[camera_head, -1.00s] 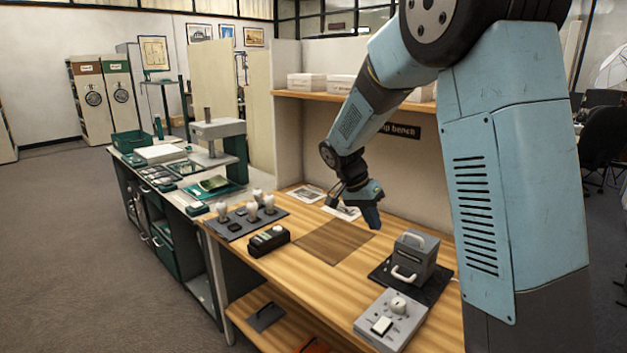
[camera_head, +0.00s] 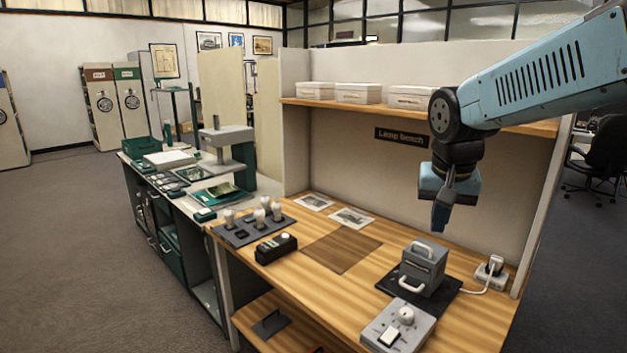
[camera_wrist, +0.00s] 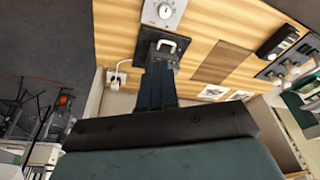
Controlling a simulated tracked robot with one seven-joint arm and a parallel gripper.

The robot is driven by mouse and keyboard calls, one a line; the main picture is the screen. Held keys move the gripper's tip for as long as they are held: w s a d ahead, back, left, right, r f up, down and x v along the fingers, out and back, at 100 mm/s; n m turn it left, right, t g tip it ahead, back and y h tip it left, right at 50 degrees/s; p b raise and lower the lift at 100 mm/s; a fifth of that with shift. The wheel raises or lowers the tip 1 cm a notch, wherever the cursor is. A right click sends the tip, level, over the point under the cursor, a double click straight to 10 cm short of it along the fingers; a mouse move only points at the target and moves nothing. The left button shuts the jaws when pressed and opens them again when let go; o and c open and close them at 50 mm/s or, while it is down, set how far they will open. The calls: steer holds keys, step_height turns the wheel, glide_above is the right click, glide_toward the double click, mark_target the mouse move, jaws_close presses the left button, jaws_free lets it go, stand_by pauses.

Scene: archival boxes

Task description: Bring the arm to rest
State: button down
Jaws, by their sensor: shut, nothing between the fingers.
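My gripper (camera_head: 441,217) hangs at the right in the head view, pointing down in the air above the back right of the wooden bench (camera_head: 337,294). It is above and behind a grey box with white handles (camera_head: 424,268). Its fingers are together with nothing between them. In the wrist view my gripper's fingers (camera_wrist: 158,70) reach up towards the grey box, which is partly hidden behind them. My arm comes in from the right edge of the head view.
On the bench stand a grey control box with a knob (camera_head: 398,327), a power socket (camera_head: 491,273), a black device (camera_head: 276,248) and a tray of bulbs (camera_head: 239,231). White boxes (camera_head: 358,93) sit on the shelf. The brown mat (camera_head: 341,248) is bare.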

steer(key=s+r+n+t, duration=0.1)
steer(key=s+n+t, duration=0.1)
steer(key=s, duration=0.8)
steer(key=shift+s+r+n+t+y, duration=0.2)
steer(key=shift+s+n+t+y, duration=0.1)
steer(key=shift+n, duration=0.4)
steer(key=c, duration=1.8)
jaws_free()
steer(key=shift+d, duration=0.1)
